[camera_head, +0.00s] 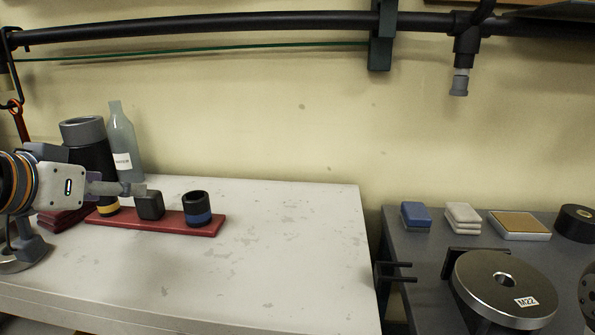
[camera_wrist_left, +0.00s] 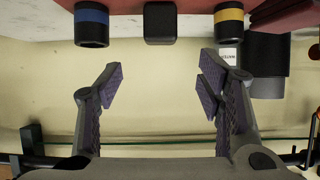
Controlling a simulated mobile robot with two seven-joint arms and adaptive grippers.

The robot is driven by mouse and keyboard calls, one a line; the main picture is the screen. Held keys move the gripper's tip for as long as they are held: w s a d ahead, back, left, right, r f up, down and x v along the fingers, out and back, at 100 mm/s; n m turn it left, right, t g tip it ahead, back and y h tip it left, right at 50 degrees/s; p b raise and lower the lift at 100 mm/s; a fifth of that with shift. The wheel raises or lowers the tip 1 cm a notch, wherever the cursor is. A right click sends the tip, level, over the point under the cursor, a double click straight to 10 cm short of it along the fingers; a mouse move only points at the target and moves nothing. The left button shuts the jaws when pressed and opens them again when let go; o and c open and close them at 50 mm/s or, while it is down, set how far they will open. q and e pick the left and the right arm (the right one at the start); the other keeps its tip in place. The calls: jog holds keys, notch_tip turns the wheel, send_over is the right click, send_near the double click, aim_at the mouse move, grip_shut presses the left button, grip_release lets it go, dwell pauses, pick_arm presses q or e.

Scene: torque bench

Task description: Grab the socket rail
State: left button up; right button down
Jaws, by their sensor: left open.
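The socket rail (camera_head: 172,226) is a flat red bar lying on the pale bench. It carries a blue-banded black socket (camera_head: 197,208), a black block (camera_head: 150,205) in the middle and a yellow-banded socket (camera_head: 107,206) at the left, partly hidden by my arm. My left gripper (camera_head: 138,189) is just above and beside the black block. In the left wrist view, my left gripper (camera_wrist_left: 161,80) is open and empty. The black block (camera_wrist_left: 160,22) lies ahead of the gap between its fingers, with the blue-banded socket (camera_wrist_left: 91,24) and yellow-banded socket (camera_wrist_left: 229,22) to either side.
A large dark cylinder with a grey top (camera_head: 82,130) and a grey bottle (camera_head: 122,140) stand behind the rail. The pale bench (camera_head: 290,240) is clear to the right. A grey table (camera_head: 430,250) holds a metal disc (camera_head: 505,285), pads and a black roll.

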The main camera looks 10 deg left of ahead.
aim_at(148, 192)
pick_arm(q)
jog(key=x, duration=0.4)
jog(key=shift+a+f, duration=0.1)
jog(key=shift+f, duration=0.35)
jog(key=b+x, duration=0.1)
jog(key=x, duration=0.3)
jog(key=shift+w+f+b, duration=0.2)
jog(key=shift+f+b, duration=0.2)
jog(key=shift+f, duration=0.1)
jog(key=shift+w, duration=0.35)
jog(key=shift+r, duration=0.3)
jog(key=c, duration=1.4)
pick_arm(e)
jog(key=s+f+g, duration=0.1)
jog(key=s+f, duration=0.1)
jog(key=s, duration=0.1)
jog(key=shift+f, duration=0.15)
